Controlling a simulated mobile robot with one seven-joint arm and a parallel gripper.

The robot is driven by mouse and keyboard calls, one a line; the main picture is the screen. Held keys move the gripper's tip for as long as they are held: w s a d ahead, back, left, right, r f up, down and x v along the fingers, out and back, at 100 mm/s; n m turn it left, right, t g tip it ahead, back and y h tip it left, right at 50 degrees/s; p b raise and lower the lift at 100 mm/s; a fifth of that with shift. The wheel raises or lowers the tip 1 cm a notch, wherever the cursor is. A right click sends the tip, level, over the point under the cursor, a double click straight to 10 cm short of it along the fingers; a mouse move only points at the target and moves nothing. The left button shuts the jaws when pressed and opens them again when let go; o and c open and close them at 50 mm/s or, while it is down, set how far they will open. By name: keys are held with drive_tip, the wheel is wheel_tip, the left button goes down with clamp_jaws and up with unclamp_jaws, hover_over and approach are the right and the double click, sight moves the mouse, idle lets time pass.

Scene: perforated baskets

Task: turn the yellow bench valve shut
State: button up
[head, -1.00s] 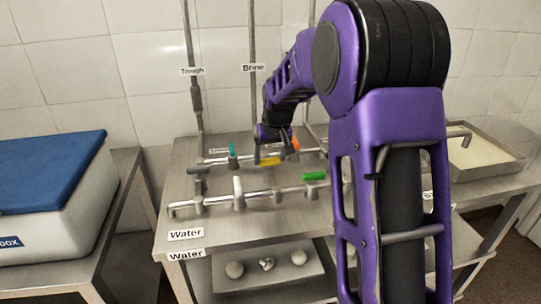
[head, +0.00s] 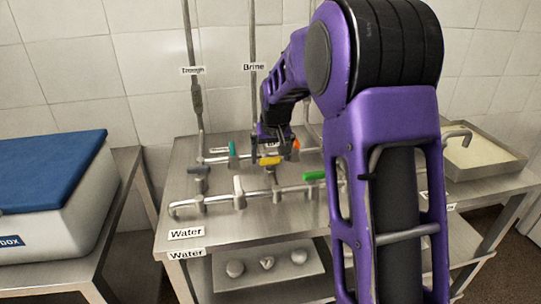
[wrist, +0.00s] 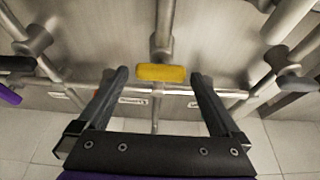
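The yellow bench valve handle (head: 270,160) is on a metal pipe fitting in the middle of the bench. In the wrist view the yellow handle (wrist: 162,72) lies crosswise to the pipe (wrist: 165,25) above it in the picture. My gripper (head: 272,141) is just behind and above the handle in the head view. In the wrist view my gripper (wrist: 160,74) is open, with one fingertip on each side of the handle and a gap at both ends. I see no contact. My gripper's fingertips are hard to make out in the head view.
Close around are a teal handle (head: 232,148), a green handle (head: 314,176), an orange handle (head: 296,145), a white handle (head: 239,186) and a dark grey one (head: 198,171). Pipes run between them. A blue-lidded box (head: 50,170) stands left, and a tray (head: 485,165) right.

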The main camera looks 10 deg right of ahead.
drive_tip(key=p+v, duration=0.2)
drive_tip(key=v, duration=1.5)
drive_tip(key=shift+s+r, duration=0.15)
